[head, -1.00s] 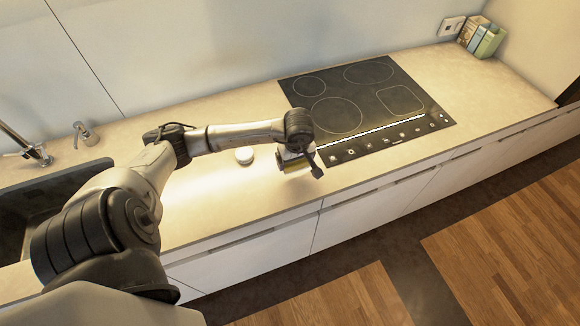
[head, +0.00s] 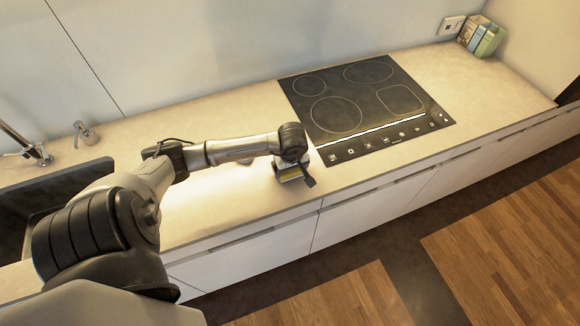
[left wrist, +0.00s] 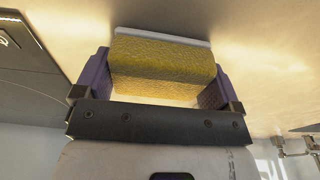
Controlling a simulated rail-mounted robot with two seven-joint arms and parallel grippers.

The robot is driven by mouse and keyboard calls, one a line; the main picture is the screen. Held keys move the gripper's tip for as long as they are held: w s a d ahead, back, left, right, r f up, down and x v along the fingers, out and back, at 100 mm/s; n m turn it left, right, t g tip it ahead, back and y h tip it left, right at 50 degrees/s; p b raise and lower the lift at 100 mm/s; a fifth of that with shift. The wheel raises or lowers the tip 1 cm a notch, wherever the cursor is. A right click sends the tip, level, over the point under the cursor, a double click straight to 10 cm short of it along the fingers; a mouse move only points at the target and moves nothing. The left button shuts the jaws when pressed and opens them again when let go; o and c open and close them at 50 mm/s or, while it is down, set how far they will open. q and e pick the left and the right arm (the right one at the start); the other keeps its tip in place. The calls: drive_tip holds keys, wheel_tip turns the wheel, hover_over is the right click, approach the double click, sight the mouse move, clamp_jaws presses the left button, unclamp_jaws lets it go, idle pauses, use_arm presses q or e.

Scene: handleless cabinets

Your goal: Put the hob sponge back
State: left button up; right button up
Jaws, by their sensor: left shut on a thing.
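The hob sponge (left wrist: 162,66) is a yellow block with a white layer on its far side, seen in the left wrist view. My left gripper (left wrist: 158,85) is shut on it, with a purple-grey finger at each end of the sponge. In the head view my left gripper (head: 294,177) is just left of the hob's front left corner, over the worktop near its front edge. I cannot tell whether the sponge touches the worktop. My right gripper is not in view.
The black hob (head: 365,105) lies to the right, its glass clear. Several books (head: 482,37) stand at the far right corner by a wall socket (head: 451,25). The dark sink (head: 50,200) and tap (head: 30,150) are at the left. The beige worktop (head: 215,105) behind the arm is clear.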

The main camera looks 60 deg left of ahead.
use_arm(q)
drive_tip(key=shift+f, duration=0.2)
drive_tip(key=o, duration=0.6)
drive_tip(key=shift+r, duration=0.15)
